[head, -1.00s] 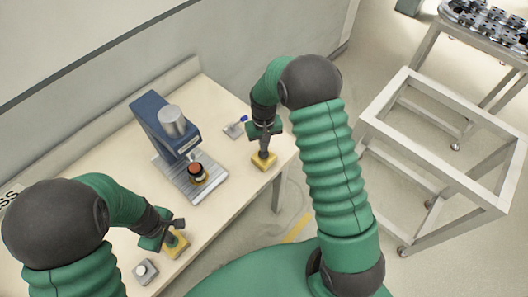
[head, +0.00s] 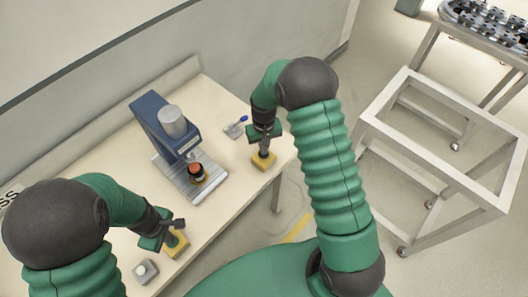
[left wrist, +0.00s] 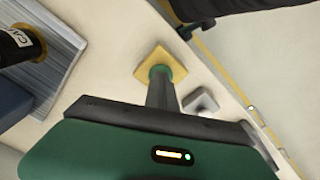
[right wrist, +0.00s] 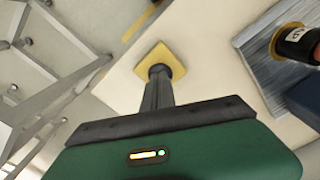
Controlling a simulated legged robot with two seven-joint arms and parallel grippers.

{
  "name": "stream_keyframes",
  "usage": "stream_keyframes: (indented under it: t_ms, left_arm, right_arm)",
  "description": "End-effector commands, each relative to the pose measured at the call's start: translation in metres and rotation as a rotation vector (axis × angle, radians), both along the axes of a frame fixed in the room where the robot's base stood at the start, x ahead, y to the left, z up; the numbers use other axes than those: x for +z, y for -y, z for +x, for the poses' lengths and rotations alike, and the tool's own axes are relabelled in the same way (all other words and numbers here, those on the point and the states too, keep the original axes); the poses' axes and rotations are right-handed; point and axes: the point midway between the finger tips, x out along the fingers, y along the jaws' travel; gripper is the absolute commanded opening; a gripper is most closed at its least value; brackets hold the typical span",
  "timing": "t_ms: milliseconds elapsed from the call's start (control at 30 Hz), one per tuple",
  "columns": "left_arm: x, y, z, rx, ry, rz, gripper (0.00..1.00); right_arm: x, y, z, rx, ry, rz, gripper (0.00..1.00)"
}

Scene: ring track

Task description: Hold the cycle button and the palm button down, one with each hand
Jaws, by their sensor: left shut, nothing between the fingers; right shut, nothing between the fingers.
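A green button (left wrist: 160,70) on a square yellow base (left wrist: 150,60) is on the bench; the base also shows in the head view (head: 177,249). My left gripper (left wrist: 161,82) is shut and empty, its tip over the green button and seemingly on it. A dark button (right wrist: 159,69) on a similar yellow base (right wrist: 172,54) is near the bench's right end; the base also shows in the head view (head: 264,164). My right gripper (right wrist: 158,80) is shut and empty, its tip at the dark button and seemingly touching. Neither view shows how far either button is pressed.
A small grey box (head: 145,270) is near my left gripper. A blue-tipped switch (head: 238,127) lies behind my right gripper. An empty metal frame (head: 440,165) stands right.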

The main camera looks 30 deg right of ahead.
Motion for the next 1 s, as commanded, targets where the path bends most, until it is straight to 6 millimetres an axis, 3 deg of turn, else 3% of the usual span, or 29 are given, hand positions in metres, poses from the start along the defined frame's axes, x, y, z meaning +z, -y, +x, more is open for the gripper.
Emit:
stream_keyframes:
  t_ms: [1000]
  left_arm:
    - [-0.0005, -0.0002, -0.0002, 0.0, -0.001, 0.001, 0.0]
  right_arm:
    - [-0.0094, -0.0002, -0.0002, 0.0, -0.001, 0.0, 0.0]
